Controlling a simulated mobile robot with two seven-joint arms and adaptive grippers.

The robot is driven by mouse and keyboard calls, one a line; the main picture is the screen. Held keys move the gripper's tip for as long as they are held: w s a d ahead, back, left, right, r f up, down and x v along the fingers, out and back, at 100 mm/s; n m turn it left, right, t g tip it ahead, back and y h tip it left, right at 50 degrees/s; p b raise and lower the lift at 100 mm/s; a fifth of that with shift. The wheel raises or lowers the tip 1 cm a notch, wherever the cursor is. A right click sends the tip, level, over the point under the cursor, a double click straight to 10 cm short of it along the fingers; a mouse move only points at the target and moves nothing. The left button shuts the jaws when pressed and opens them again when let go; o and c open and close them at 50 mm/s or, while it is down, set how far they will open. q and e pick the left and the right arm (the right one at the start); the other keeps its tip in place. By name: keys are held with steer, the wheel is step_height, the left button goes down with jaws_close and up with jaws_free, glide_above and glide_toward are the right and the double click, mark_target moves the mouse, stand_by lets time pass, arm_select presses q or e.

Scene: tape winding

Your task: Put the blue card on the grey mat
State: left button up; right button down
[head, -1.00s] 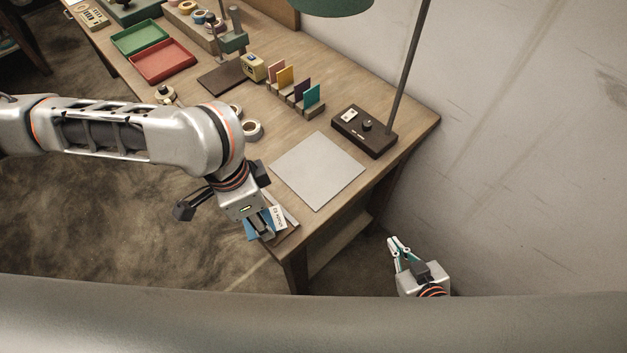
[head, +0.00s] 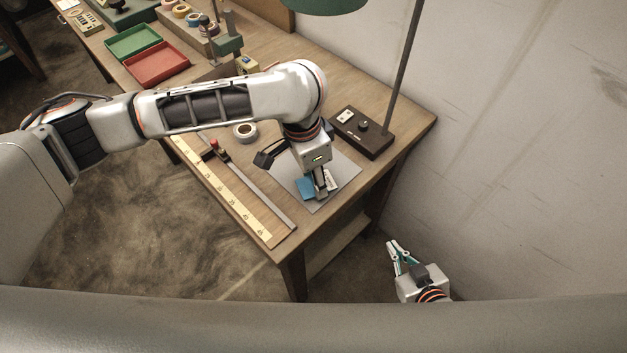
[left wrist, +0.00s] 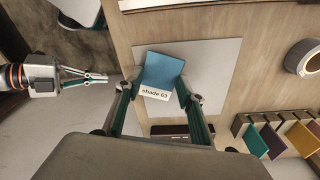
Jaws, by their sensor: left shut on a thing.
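The blue card (head: 305,187) has a white label reading "shade 63" in the left wrist view (left wrist: 163,69). My left gripper (head: 321,194) is shut on the card by its labelled end, and the fingers hide part of it in the head view. The card is over the grey mat (head: 345,165), which also shows in the left wrist view (left wrist: 218,65). I cannot tell whether the card touches the mat. My right gripper (head: 393,245) is shut and empty, off the table at the lower right.
The lamp base (head: 362,133) stands just beyond the mat. A tape roll (head: 245,131) and a yellow ruler (head: 228,192) lie to its left. Several coloured cards stand in holders (left wrist: 275,135) in the left wrist view. Red (head: 158,62) and green trays sit farther back.

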mark_target(310, 186)
arm_select(q)
steer(key=shift+f, duration=0.85)
steer(key=shift+r, duration=0.1)
steer(key=o, duration=1)
steer(key=r, duration=0.2)
steer(key=r+p, duration=0.1)
steer(key=r, duration=0.4)
steer(key=shift+s+a+r, duration=0.15)
steer(key=shift+a+r, duration=0.1)
steer(key=shift+a, duration=0.15)
